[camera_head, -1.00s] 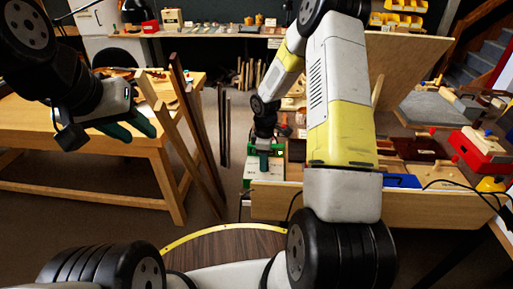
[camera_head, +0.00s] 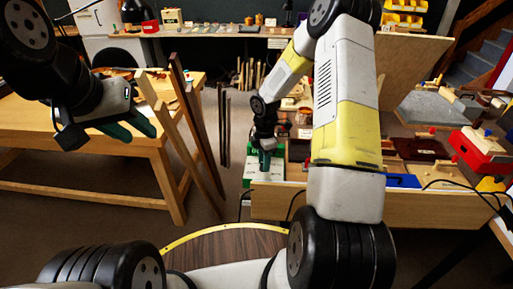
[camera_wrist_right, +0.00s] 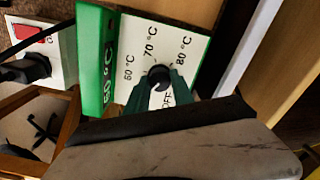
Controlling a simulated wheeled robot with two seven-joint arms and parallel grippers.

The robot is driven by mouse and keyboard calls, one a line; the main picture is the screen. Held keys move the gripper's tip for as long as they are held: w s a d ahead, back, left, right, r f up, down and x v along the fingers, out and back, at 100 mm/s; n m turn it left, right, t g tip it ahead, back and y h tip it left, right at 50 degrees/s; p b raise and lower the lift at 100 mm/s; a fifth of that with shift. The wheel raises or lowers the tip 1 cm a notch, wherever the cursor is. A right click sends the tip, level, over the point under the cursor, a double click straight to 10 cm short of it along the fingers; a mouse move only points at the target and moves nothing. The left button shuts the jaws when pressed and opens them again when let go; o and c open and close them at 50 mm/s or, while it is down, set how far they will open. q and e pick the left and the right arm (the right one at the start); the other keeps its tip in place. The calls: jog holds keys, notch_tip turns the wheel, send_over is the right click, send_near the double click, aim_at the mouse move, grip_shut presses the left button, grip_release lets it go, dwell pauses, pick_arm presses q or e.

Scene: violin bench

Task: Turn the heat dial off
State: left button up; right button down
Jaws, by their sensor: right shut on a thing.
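The heat dial is a black round knob (camera_wrist_right: 158,75) on a white panel (camera_wrist_right: 135,58) marked 60, 70, 80 °C and OFF, shown in the right wrist view. My right gripper (camera_wrist_right: 160,82) has its green fingers closed around the knob. I cannot tell exactly which mark the knob points at. My left gripper (camera_head: 138,133) is open and empty, away at the left.
A white plate with a red switch (camera_wrist_right: 32,35) and a black plug (camera_wrist_right: 28,68) lies left of the dial in the wrist view. A wooden table (camera_head: 95,157) and upright wooden strips (camera_head: 180,120) stand left. A red box (camera_head: 480,152) is on the right.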

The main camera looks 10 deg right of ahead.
jog(key=shift+w, duration=0.1)
jog(key=c, duration=1.1)
grip_release()
jog(key=shift+r, duration=3.9)
jog(key=shift+r, duration=0.15)
jog(key=s+r+m+t, duration=0.1)
jog(key=s+r+m, duration=0.35)
jog(key=r, duration=0.65)
jog(key=s+a+r+m+t+y, duration=0.1)
jog(key=s+r+m+t, duration=0.1)
jog(key=s+r+m, duration=0.5)
jog(key=s+a+r+m+t+y, duration=0.1)
jog(key=s+r+m+t, duration=0.2)
jog(key=s+r+m, duration=0.5)
jog(key=s, duration=0.5)
jog(key=shift+r, duration=0.15)
